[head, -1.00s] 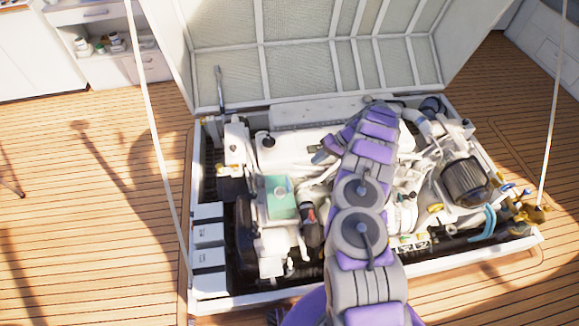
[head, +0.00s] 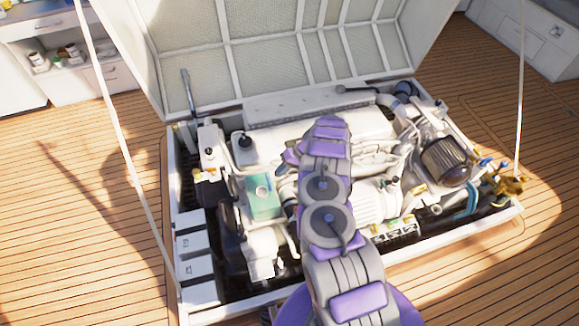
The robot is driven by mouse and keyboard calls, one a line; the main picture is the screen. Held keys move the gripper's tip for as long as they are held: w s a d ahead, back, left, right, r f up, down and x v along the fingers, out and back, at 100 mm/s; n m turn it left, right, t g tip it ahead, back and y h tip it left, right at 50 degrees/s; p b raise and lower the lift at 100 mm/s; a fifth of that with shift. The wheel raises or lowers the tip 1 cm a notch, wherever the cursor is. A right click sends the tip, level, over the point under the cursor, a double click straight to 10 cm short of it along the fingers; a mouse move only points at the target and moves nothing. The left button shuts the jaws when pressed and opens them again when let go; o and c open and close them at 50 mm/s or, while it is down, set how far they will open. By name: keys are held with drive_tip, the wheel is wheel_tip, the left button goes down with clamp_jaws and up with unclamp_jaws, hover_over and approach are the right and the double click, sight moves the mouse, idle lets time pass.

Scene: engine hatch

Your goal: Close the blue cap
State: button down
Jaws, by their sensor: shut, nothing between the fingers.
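No part stands out clearly as the blue cap. A dark blue round part (head: 403,88) sits at the engine's back right corner, and a small blue piece (head: 485,162) shows at the right end; I cannot tell whether either is the cap. My purple and grey arm reaches over the middle of the engine. My gripper (head: 281,165) shows small and partly hidden at the left of the arm's far end, above the engine. It is shut and empty, just behind the teal box (head: 264,208). Its fingertips are hard to make out, and the arm hides what lies below it.
The raised hatch lid (head: 270,65) stands behind the engine. White ropes run at the left (head: 112,130) and right (head: 520,90). White boxes (head: 192,245) line the bay's left side. A round dark filter (head: 446,160) stands at right. The wooden deck (head: 70,220) is clear at left.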

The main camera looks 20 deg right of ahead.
drive_tip(key=shift+a+f, duration=0.1)
drive_tip(key=shift+a, duration=1.15)
drive_tip(key=shift+a, duration=0.1)
